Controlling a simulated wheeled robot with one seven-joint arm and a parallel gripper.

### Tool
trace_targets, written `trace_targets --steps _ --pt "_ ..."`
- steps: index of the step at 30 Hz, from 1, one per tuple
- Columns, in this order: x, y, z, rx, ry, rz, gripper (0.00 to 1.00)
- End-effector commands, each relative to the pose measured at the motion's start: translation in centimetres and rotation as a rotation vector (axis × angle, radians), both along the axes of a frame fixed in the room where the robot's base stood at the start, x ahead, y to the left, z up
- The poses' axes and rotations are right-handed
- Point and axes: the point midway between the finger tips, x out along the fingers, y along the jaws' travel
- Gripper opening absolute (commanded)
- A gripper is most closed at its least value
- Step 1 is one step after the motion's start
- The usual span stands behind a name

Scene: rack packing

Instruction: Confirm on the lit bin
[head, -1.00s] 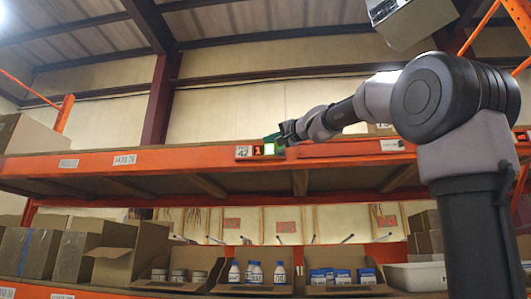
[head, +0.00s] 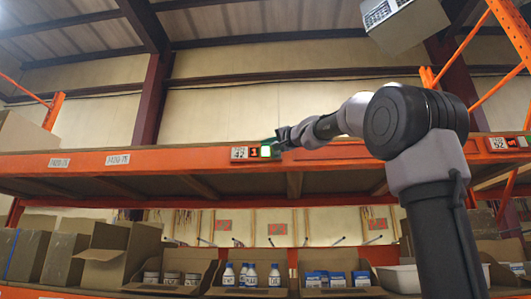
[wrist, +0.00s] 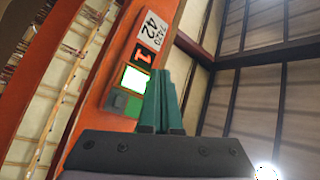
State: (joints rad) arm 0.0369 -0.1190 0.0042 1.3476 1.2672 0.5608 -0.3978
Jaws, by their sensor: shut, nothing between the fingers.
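The lit bin's module is on the orange shelf beam. It has a white label (head: 239,153) reading 42, a red display (head: 254,152) that reads 1 in the wrist view (wrist: 143,53), and a bright green-white lit button (head: 265,151). In the wrist view the lit button (wrist: 135,78) is left of my fingertips, with a grey button (wrist: 119,100) below it. My gripper (head: 279,142) is just right of the lit button in the head view. Its green fingers (wrist: 162,80) are together and empty in the wrist view. I cannot tell whether they touch the module.
Another module (head: 508,143), labelled 52, sits on the beam at the right. Below, the lower shelf holds white bottles (head: 251,275), blue-topped containers (head: 337,279) and cardboard boxes (head: 107,255). A box (head: 403,20) hangs in view at top right.

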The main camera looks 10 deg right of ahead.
Motion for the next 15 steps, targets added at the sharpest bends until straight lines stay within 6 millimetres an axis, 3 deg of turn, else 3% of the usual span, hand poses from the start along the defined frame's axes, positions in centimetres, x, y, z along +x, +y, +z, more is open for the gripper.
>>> trace_targets --steps 6,15 --pt "2.6 -0.8 0.0 0.0 0.001 0.001 0.0" --pt "3.8 -1.2 0.0 -0.001 0.0 0.001 0.0"
